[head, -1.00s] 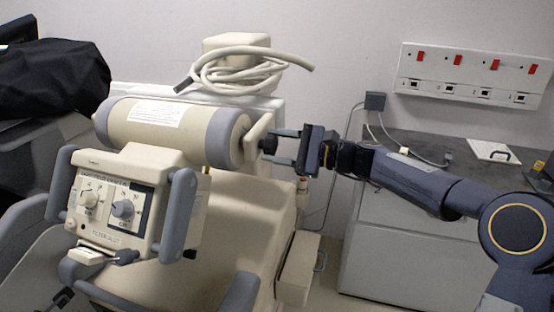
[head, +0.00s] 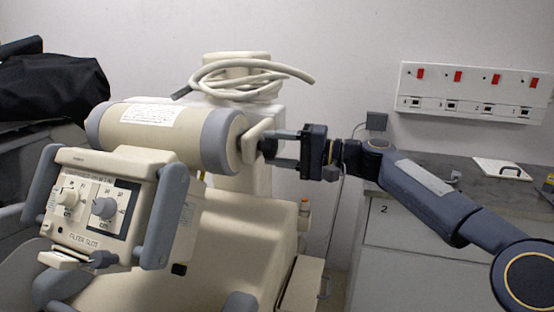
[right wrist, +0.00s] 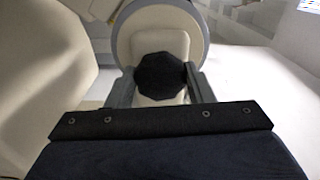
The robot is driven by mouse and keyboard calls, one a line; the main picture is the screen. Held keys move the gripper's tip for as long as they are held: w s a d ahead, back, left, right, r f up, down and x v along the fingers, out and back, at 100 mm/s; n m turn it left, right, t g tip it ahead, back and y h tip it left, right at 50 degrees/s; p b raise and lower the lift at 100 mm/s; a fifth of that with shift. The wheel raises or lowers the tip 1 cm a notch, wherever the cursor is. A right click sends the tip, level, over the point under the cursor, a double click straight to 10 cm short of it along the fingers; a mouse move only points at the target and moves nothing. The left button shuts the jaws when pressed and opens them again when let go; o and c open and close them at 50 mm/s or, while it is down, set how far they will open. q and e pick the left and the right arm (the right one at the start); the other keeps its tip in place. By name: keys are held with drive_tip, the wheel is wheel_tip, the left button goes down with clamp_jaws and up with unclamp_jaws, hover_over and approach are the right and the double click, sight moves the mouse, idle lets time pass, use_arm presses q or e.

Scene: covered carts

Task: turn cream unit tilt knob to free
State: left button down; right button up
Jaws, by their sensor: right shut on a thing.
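The cream unit's cylindrical head (head: 165,140) has grey bands and a white label. A cream bracket (head: 251,145) stands at its right end. The dark tilt knob (head: 267,148) sits on that bracket. In the right wrist view the knob (right wrist: 160,74) shows as a black many-sided disc between the fingers. My right gripper (head: 275,149) comes from the right and is shut on the knob, one finger on each side of it. Any mark or pointer for the knob's setting is not visible. My left gripper is not in view.
A control panel (head: 100,205) with two dials and grey handles hangs at front left. A coiled pale hose (head: 240,80) lies on top of the unit. A grey counter (head: 440,175) stands at right, below a wall panel with red switches (head: 470,90). A black cover (head: 50,85) is at far left.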

drive_tip(key=shift+f+n+b, duration=0.15)
drive_tip(key=shift+n+b, duration=0.5)
drive_tip(key=shift+n, duration=0.35)
drive_tip(key=o, duration=1)
drive_tip(key=shift+c, duration=0.2)
drive_tip(key=v, duration=0.7)
drive_tip(key=shift+d+b, duration=0.3)
drive_tip(key=shift+d, duration=0.05)
drive_tip(key=shift+s, duration=0.2)
